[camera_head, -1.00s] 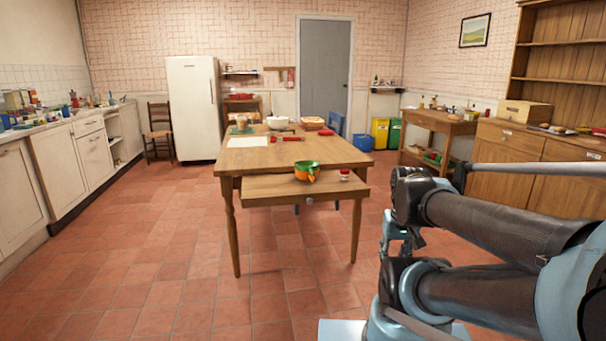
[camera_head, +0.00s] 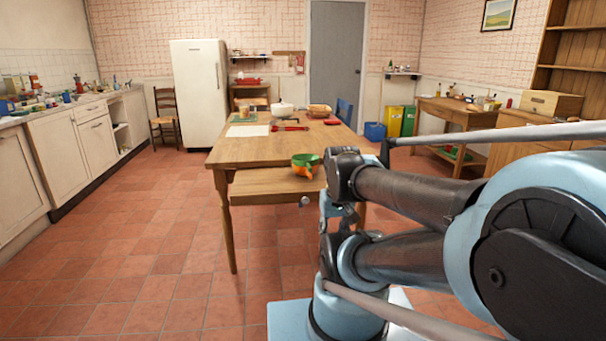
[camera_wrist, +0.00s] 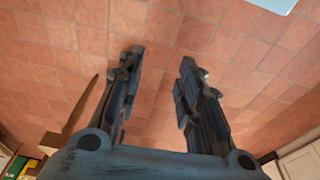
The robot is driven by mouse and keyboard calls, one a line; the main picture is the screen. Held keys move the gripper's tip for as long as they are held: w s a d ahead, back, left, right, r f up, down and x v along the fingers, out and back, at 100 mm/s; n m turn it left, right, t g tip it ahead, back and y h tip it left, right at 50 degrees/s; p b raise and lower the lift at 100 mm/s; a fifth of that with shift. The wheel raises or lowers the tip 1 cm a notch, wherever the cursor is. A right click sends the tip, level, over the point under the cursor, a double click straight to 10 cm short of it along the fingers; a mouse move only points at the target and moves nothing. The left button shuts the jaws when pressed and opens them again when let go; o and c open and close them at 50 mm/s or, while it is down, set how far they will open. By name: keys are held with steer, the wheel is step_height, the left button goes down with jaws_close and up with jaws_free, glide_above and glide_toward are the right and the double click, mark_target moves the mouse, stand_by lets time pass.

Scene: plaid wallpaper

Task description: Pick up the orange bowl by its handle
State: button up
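The orange bowl (camera_head: 305,170) sits on the pulled-out drawer board (camera_head: 262,183) at the near end of the wooden table (camera_head: 238,152). Its outside is orange and its upper part and inside look green; the handle is too small to make out clearly. In the wrist view my gripper (camera_wrist: 163,78) is open and empty, with its two fingers apart over the red tile floor. The bowl is not in the wrist view. In the head view my arm stands just right of the bowl and covers the right end of the drawer board.
A white bowl (camera_head: 281,109), a red utensil (camera_head: 289,128) and a white sheet (camera_head: 247,131) lie farther back on the table. A counter (camera_head: 65,150) runs along the left. The tiled floor (camera_head: 130,235) left of the table is clear.

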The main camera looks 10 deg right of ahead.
steer(key=shift+o, duration=0.6)
steer(key=shift+r, duration=0.1)
step_height(320, 180, up, 14)
steer(key=r+t, duration=0.1)
steer(key=t, duration=0.1)
glide_above(311, 167)
steer(key=s, duration=0.4)
steer(key=x, duration=1.1)
steer(key=shift+a+f, duration=0.1)
steer(key=shift+f, duration=0.15)
steer(key=shift+w+x, duration=0.15)
steer(key=shift+x, duration=0.75)
steer(key=shift+w+x, duration=0.2)
steer(key=shift+x, duration=0.7)
steer(key=shift+w+f, duration=0.3)
steer(key=shift+f, duration=0.35)
